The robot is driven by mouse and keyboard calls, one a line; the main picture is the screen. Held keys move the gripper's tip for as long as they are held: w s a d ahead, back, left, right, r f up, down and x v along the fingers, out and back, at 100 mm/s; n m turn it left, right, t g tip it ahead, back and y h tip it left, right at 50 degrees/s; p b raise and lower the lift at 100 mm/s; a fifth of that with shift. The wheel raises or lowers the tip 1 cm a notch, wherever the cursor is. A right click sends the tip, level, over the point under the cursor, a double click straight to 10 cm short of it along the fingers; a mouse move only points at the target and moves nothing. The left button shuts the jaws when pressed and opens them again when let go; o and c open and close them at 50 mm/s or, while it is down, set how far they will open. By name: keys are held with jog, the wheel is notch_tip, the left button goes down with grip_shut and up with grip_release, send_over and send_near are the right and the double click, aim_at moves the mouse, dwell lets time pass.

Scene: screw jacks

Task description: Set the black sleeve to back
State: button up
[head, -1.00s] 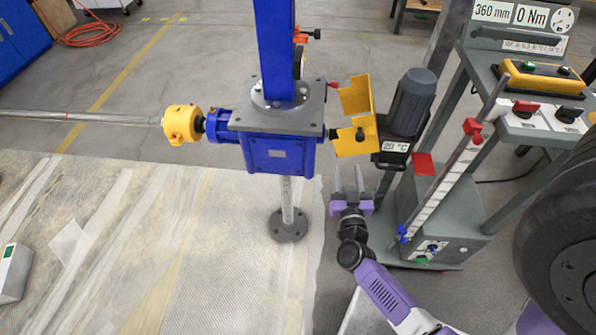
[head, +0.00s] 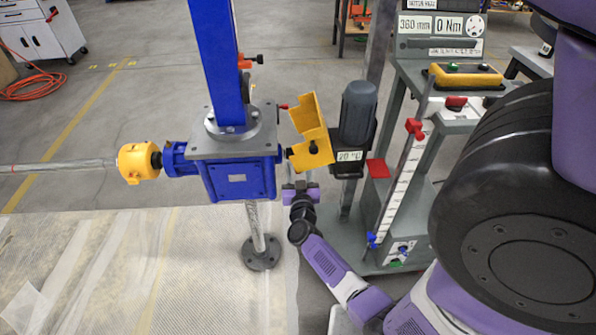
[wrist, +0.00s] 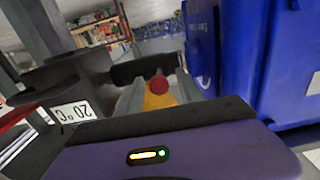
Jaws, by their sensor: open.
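The blue screw jack gearbox (head: 238,178) stands in the middle of the head view, with a blue column above it. Small black parts show on its right shaft and by the yellow guard (head: 318,150); I cannot tell surely which is the black sleeve. In the wrist view a dark bar (wrist: 142,71) lies across the space ahead, with a red round tip (wrist: 159,85) just below it. My gripper (head: 300,177) is open, just below the yellow guard and right of the gearbox. Its fingers are small and partly hidden here. I see nothing held.
A grey motor (head: 355,115) with a "20 °C" label stands close right of the guard. Beyond it is a grey stand (head: 345,235) with a scale and red and blue markers. A yellow coupling (head: 138,163) and long shaft extend left. A large black wheel (head: 530,270) fills the right.

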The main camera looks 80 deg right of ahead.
grip_shut()
dwell(1.5)
